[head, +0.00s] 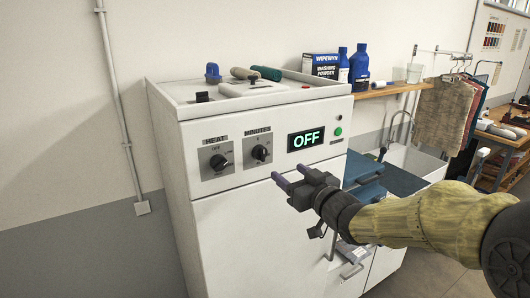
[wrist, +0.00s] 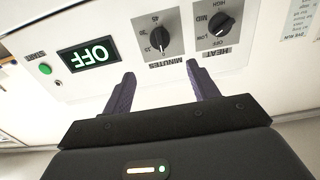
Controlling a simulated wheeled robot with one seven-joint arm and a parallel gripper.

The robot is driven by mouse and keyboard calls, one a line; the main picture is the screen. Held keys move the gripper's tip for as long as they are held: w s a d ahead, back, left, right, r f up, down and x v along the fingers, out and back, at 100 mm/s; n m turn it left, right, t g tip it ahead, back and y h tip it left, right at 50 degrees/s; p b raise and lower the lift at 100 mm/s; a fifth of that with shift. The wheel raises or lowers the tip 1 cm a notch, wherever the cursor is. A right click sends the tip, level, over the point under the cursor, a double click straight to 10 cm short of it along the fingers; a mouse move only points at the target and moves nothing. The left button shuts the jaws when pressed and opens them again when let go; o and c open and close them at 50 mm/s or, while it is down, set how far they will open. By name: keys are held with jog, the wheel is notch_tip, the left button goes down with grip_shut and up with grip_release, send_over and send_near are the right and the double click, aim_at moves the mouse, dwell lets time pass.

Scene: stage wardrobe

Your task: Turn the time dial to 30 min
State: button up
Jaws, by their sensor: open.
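The time dial (head: 261,153) is a black knob on the white machine's front panel, under the label MINUTES. It also shows upside down in the wrist view (wrist: 158,38), with 15, 30 and 45 printed around it. My gripper (head: 289,175) is open and empty, in front of the panel, lower and to the right of the dial. In the wrist view its purple fingers (wrist: 161,70) point toward the dial, apart from it.
The HEAT dial (head: 219,162) sits close left of the time dial. A green start button (head: 338,131) is right of the display. A shelf (head: 390,90) and sink (head: 415,161) stand to the right.

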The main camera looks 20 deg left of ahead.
aim_at(264, 154)
jog(key=p+x, duration=0.5)
jog(key=x, duration=0.7)
jog(key=shift+w+r, duration=0.1)
jog(key=shift+w+a, duration=0.15)
jog(key=shift+a, duration=0.25)
jog(key=shift+d, duration=0.1)
jog(key=shift+c, duration=1.2)
jog(key=c, duration=0.7)
